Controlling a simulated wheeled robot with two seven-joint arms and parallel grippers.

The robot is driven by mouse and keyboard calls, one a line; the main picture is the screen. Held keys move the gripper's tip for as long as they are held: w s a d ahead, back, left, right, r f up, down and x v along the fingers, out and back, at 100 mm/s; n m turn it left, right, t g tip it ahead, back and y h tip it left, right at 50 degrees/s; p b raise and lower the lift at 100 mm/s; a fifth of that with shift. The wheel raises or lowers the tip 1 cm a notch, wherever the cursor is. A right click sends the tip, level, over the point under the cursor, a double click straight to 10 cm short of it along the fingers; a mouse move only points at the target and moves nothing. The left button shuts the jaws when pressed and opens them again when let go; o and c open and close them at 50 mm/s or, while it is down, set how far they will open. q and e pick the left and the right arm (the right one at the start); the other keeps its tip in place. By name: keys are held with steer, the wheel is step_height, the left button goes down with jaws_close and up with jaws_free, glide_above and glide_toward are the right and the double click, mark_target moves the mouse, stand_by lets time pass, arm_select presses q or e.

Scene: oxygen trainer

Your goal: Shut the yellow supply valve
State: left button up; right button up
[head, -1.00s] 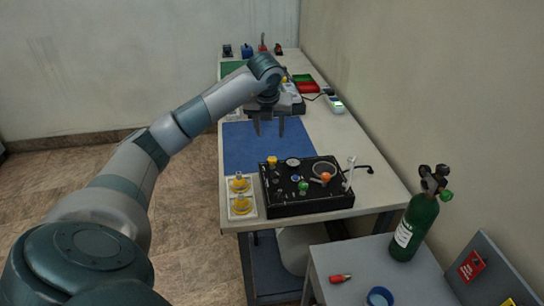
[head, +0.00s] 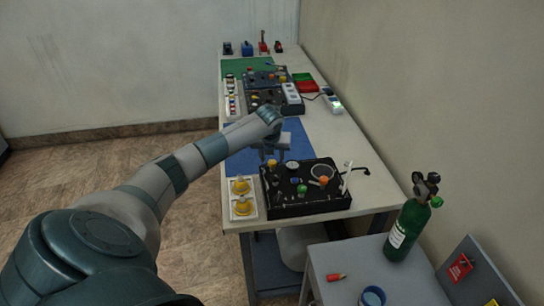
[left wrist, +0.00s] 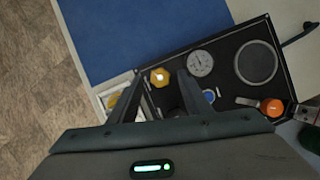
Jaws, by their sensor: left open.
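The yellow supply valve is a yellow knob (head: 272,163) near the far left corner of the black trainer panel (head: 310,208). In the left wrist view the yellow knob (left wrist: 160,77) appears between the tips of my open left gripper (left wrist: 160,74). In the head view the left gripper (head: 273,152) hangs over the panel's far left corner, pointing down. The frames do not clearly show whether its fingers are level with the knob or above it, and no contact is visible. My right gripper is not in view.
The panel also carries a gauge (left wrist: 200,63), an orange knob (left wrist: 271,107) and a green knob (head: 302,188). A white tray with yellow parts (head: 241,186) stands left of it. A blue mat (head: 240,160) lies behind. A green cylinder (head: 407,230) stands at right.

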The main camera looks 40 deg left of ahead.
arm_select(q)
steer(key=shift+x, duration=0.9)
steer(key=shift+s, duration=0.1)
steer(key=shift+c, duration=0.5)
steer(key=c, duration=0.9)
steer(key=shift+c, duration=0.2)
